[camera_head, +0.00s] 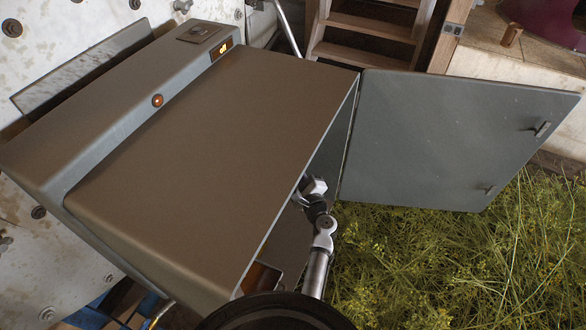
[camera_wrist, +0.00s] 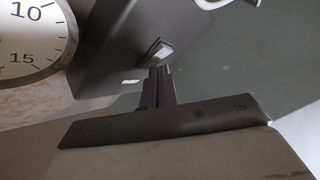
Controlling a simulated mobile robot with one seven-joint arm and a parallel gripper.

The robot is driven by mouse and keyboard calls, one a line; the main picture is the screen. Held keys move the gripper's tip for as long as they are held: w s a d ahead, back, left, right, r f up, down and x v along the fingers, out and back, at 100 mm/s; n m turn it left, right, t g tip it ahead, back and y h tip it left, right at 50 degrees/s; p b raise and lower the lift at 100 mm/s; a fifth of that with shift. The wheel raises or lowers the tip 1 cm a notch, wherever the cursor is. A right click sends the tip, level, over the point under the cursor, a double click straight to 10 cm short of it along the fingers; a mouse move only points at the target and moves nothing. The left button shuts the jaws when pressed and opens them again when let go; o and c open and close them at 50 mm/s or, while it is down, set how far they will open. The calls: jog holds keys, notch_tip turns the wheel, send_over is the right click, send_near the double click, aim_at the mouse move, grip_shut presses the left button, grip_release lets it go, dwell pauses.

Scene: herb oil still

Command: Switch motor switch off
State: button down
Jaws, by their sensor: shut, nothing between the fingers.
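In the wrist view a small switch (camera_wrist: 155,53) in a pale frame sits on a dark panel (camera_wrist: 105,50), beside a small white label (camera_wrist: 130,81) that seems to read "motor". My gripper (camera_wrist: 159,70) is shut and empty, its fingertips right at the near edge of the switch. I cannot tell whether they touch it, or which way the switch is set. In the head view my arm reaches into the open side of a grey-brown cabinet (camera_head: 210,150). The fingertips and the switch are hidden there.
The grey cabinet door (camera_head: 440,140) stands open to the right of my arm. A round dial (camera_wrist: 30,38) is at the upper left of the wrist view. A lit display (camera_head: 221,49) and an amber lamp (camera_head: 157,100) are on the cabinet top. Cut herbs (camera_head: 450,260) lie below the door.

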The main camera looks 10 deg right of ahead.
jog(key=shift+s+d, duration=0.1)
jog(key=shift+s+d+r, duration=0.1)
jog(key=shift+s+d, duration=0.2)
jog(key=shift+d, duration=0.2)
jog(key=shift+s+d+r, duration=0.15)
jog(key=shift+s+d, duration=0.55)
jog(key=shift+d, duration=0.35)
jog(key=shift+s+d+r, duration=0.1)
jog(key=shift+s+d, duration=0.6)
jog(key=shift+d, duration=0.3)
